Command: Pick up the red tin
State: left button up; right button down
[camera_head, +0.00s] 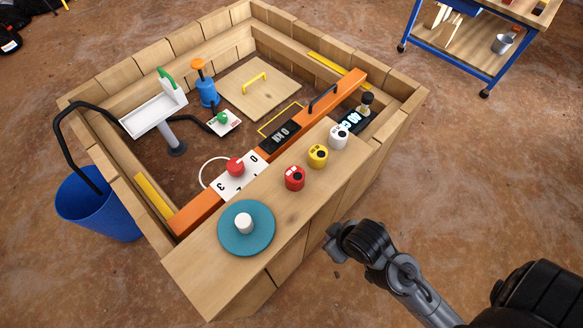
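The red tin (294,178) stands upright on the near wooden ledge (265,195). It is the nearest of three tins in a row, with the yellow tin (317,156) and the white tin (338,136) behind it to the right. My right gripper (333,246) is in front of the ledge, below and right of the red tin and apart from it. I see nothing held in it, but its fingers are too small and dark to tell open from shut. My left gripper is not in view.
A teal disc (260,238) with a white cylinder (243,223) sits on the ledge's left part. An orange beam (199,212) with a red knob (235,166) runs behind the tins. A blue bucket (100,213) stands at left, a blue-framed cart (447,61) at upper right.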

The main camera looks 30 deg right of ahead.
jog(key=c, duration=1.8)
grip_release()
jog(key=o, duration=1.5)
